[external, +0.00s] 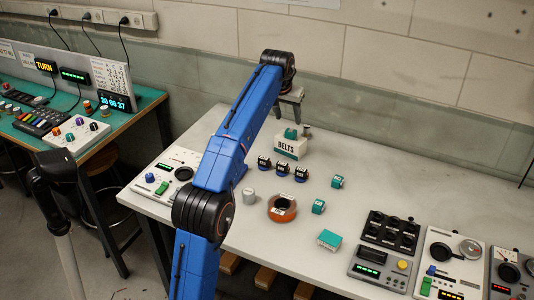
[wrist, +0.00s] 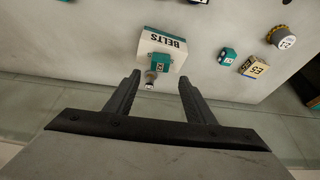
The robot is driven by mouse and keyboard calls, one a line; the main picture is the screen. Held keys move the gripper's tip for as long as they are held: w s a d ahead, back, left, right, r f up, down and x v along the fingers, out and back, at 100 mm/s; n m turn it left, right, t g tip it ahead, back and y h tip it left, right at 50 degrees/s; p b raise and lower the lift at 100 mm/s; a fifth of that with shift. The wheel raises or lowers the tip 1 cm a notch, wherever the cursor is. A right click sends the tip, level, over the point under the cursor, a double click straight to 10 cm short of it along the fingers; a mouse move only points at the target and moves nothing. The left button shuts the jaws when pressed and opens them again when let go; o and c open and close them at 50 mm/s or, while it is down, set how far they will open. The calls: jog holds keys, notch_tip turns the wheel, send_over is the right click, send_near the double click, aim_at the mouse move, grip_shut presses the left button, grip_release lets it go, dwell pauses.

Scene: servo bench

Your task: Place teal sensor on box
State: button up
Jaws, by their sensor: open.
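The box (external: 290,149) is white with a teal band and the word BELTS, and stands toward the back of the grey bench. The teal sensor (external: 291,133), a small block, shows at its top. In the wrist view the sensor (wrist: 160,63) lies over the face of the box (wrist: 150,42), its metal stub pointing toward my gripper (wrist: 160,80). My gripper is open, with its two fingers apart on either side of the stub and nothing between them. In the external view my gripper (external: 293,108) is above and behind the box, its fingertips partly unclear.
Several dark blocks (external: 282,170) stand in front of the box. Teal cubes (external: 318,207), an orange ring (external: 282,208), a grey cylinder (external: 249,196) and a teal-topped carton (external: 329,240) lie nearer. Control panels (external: 384,262) fill the right front. The back right bench is clear.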

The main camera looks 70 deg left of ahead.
jog(key=shift+v, duration=2.05)
jog(key=d+m, duration=0.2)
jog(key=d, duration=1.8)
jog(key=s+d+f+m+t+h, duration=0.1)
jog(key=s+d+f, duration=0.2)
jog(key=d, duration=0.6)
jog(key=s+d+f+m, duration=0.1)
jog(key=s+d+f, duration=0.25)
jog(key=d, duration=0.55)
jog(key=s+d+f+m+h, duration=0.1)
jog(key=s+d+f+m, duration=0.1)
jog(key=s+d+f, duration=0.8)
jog(key=s+d+f+m+h, duration=0.1)
jog(key=s+d+f+m, duration=0.2)
jog(key=s+d+f, duration=0.8)
jog(key=s+f, duration=0.4)
jog(key=f, duration=0.1)
jog(key=shift+f+t, duration=0.2)
jog(key=shift+t, duration=0.1)
